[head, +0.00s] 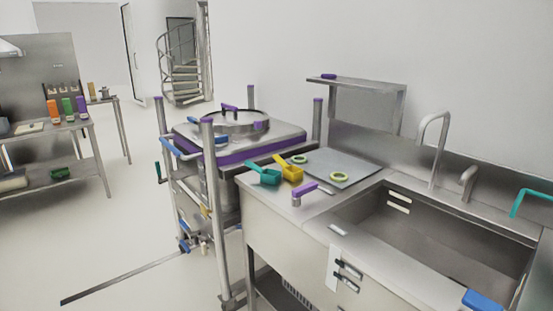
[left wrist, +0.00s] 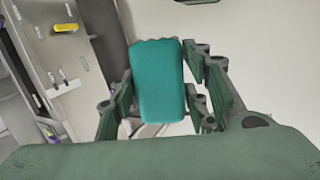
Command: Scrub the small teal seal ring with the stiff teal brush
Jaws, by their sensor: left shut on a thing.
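My left gripper (left wrist: 158,108) shows in the left wrist view, its dark green fingers on both sides of a teal block (left wrist: 157,80) with a wavy far edge. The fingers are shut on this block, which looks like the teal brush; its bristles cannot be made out. Two pale green rings lie on the counter in the head view, one on the grey mat (head: 340,177) and one at its back edge: the near ring (head: 339,177) and the far ring (head: 299,159). I cannot make out a teal ring. Neither gripper shows in the head view.
A teal scoop (head: 265,176), a yellow scoop (head: 292,172) and a purple-handled tool (head: 304,192) lie on the counter (head: 262,190). The sink (head: 440,240) is at right, with a teal bent handle (head: 528,194) and a blue item (head: 482,300). A wheeled vessel frame (head: 209,180) stands left.

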